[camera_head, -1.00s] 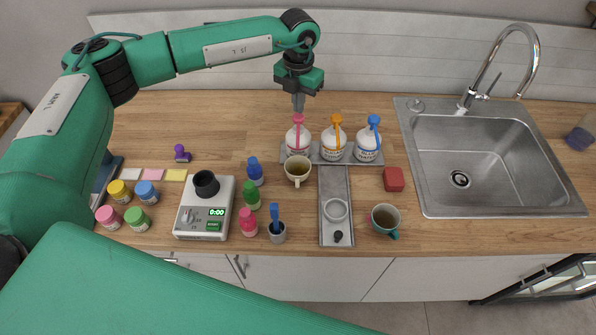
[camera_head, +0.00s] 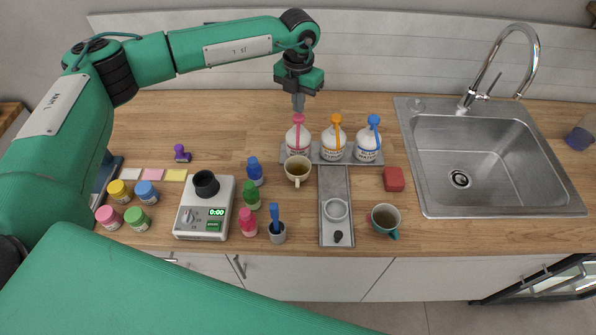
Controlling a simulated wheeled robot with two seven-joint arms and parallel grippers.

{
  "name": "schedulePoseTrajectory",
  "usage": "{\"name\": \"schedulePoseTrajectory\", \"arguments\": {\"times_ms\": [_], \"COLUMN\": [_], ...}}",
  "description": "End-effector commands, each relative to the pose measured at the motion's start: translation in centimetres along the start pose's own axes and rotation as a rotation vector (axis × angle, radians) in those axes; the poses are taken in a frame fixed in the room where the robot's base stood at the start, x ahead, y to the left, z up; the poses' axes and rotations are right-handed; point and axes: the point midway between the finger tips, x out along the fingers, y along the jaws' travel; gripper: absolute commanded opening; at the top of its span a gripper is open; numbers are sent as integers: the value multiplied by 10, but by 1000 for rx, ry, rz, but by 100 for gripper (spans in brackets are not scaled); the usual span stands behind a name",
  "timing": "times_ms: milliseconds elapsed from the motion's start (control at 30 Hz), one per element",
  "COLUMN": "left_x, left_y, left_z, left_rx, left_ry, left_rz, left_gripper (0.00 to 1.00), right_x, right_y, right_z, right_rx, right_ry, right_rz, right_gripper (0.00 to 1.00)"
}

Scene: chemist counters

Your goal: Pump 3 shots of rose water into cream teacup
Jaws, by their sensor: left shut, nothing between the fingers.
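Three white pump bottles stand in a row on a grey tray (camera_head: 313,154). The left one, with a pink pump (camera_head: 298,140), has a label too small to read; the others have an orange pump (camera_head: 333,139) and a blue pump (camera_head: 368,139). The cream teacup (camera_head: 297,171) stands upright just in front of the pink-pump bottle, with brownish liquid inside. My left gripper (camera_head: 298,106) is shut and empty, pointing down directly above the pink pump head. Whether its tips touch the pump is hard to tell. My right gripper is out of view.
A teal-handled cup (camera_head: 385,218), a red block (camera_head: 393,179) and a metal drip tray (camera_head: 336,220) lie to the right. A scale (camera_head: 203,215), small bottles and jars (camera_head: 138,218) fill the left. The sink (camera_head: 480,165) is far right. The back-left counter is clear.

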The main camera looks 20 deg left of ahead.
Motion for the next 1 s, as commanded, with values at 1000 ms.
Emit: {"name": "schedulePoseTrajectory", "arguments": {"times_ms": [1000], "left_x": [32], "left_y": [0], "left_z": [-1], "left_rx": [1], "left_ry": [2], "left_rz": [0], "left_gripper": [0], "right_x": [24], "right_y": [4], "right_z": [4], "right_rx": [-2], "right_ry": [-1], "right_rz": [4], "right_gripper": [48]}}
